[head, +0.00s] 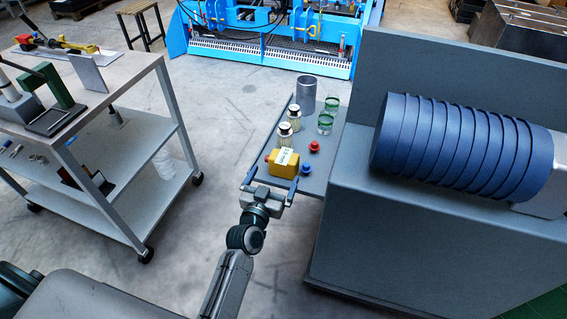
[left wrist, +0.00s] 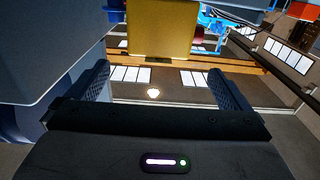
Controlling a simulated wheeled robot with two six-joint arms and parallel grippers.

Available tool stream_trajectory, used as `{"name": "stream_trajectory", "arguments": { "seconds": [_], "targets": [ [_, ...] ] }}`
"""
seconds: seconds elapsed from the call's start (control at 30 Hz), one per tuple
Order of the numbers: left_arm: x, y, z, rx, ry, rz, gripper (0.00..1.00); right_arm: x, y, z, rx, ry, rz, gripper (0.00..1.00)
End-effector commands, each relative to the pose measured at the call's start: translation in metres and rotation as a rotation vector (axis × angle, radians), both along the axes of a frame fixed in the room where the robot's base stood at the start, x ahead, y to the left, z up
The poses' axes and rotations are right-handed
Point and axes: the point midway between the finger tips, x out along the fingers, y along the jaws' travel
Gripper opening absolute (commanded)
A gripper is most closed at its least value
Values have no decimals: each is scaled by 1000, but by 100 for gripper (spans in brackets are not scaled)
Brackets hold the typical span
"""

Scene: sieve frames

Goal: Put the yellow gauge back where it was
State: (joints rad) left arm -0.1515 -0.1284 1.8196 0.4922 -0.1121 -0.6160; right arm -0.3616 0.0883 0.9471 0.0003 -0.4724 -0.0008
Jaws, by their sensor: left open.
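The yellow gauge (head: 284,168), a boxy body with a white label, stands on the narrow grey shelf (head: 318,178) near its front end. It also shows in the left wrist view (left wrist: 160,30), at the top, just beyond and between the finger tips. My left gripper (head: 272,184) is open and empty at the front end of the shelf, directly before the gauge. Its two fingers (left wrist: 158,75) stand on either side of a clear gap. I cannot tell whether a finger touches the gauge. My right gripper is not in view.
Two pale ribbed cylinders (head: 285,133), two green-banded glasses (head: 325,124), a grey cup (head: 305,91), a red knob (head: 314,146) and a blue knob (head: 306,168) crowd the shelf. A grey machine housing (head: 350,185) walls its right side. A cart (head: 140,80) stands left; open floor lies between.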

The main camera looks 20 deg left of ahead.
Motion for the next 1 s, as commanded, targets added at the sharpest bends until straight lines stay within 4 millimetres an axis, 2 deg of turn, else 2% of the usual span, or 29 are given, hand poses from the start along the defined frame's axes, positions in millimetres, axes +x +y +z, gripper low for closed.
{"name": "stream_trajectory", "arguments": {
  "seconds": [0.2, 0.47, 0.6, 0.8, 1.0],
  "targets": [
    [30, -1, 2, 1, 2, -1, 100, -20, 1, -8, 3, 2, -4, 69],
    [47, -2, 2, 1, 2, -1, 100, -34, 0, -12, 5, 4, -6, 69],
    [68, -3, 4, 0, 3, -2, 100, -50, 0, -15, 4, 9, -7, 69],
    [88, -4, 1, 0, 4, -1, 100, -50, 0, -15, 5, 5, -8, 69],
    [90, -4, 1, 1, 3, -1, 100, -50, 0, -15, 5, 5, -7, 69]
  ]
}}
